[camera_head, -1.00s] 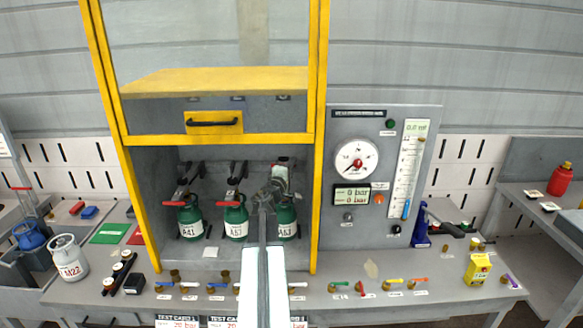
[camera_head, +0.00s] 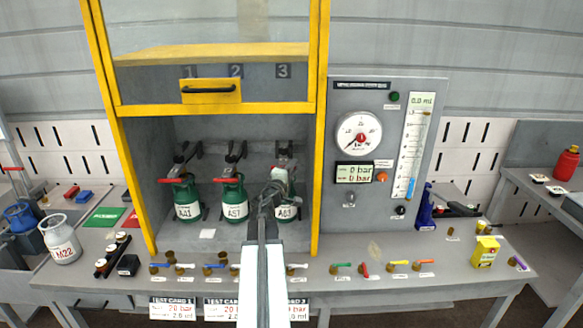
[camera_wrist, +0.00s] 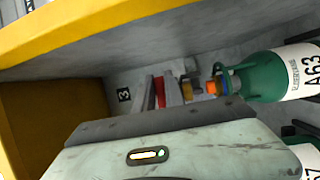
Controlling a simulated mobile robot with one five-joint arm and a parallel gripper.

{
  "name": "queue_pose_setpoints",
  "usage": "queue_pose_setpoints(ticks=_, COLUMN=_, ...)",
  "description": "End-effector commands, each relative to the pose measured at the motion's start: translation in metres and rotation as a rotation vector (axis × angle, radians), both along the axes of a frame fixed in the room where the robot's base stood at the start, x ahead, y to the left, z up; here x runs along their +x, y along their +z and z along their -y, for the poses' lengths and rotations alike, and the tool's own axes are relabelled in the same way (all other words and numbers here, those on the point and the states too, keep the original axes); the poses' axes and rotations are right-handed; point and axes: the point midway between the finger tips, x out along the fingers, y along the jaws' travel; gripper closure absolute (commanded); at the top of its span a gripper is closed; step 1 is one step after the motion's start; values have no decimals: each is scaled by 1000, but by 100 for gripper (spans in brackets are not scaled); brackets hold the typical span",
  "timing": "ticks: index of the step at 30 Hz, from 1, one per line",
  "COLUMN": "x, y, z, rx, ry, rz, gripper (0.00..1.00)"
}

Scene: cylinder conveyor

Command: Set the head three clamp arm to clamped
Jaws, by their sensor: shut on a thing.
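Head three is the right-hand station in the yellow-framed bay, under the number 3 plate (camera_head: 283,71). Its green cylinder (camera_head: 292,207), labelled A63, stands upright and is partly hidden by my arm. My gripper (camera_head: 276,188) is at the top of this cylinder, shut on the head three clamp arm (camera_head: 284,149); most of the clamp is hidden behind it. In the wrist view, cylinder A63 (camera_wrist: 270,77) lies to the right, with a red part (camera_wrist: 159,92) of the clamp at the centre. My fingertips are hidden there, so the clamp's exact position cannot be told.
Cylinders A41 (camera_head: 188,204) and a second green one (camera_head: 234,203) stand left, under clamps with red handles. The raised yellow-framed guard (camera_head: 214,108) is above my gripper. The gauge panel (camera_head: 337,215) stands right. Several coloured valves line the bench front.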

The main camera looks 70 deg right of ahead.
Motion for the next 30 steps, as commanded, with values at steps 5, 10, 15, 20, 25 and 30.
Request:
queue_pose_setpoints(ticks=5, x=-2, y=-41, z=-4, rx=0, ry=-2, rz=0, gripper=100)
queue_pose_setpoints(ticks=10, x=-2, y=-54, z=-4, rx=0, ry=-2, rz=0, gripper=100)
queue_pose_setpoints(ticks=15, x=-2, y=-55, z=-4, rx=1, ry=-2, rz=2, gripper=100)
queue_pose_setpoints(ticks=20, x=-2, y=-55, z=-5, rx=3, ry=-2, rz=4, gripper=100)
queue_pose_setpoints(ticks=25, x=-2, y=-56, z=-5, rx=3, ry=-2, rz=4, gripper=64)
queue_pose_setpoints(ticks=30, x=-1, y=-55, z=-5, rx=2, ry=0, rz=2, gripper=64)
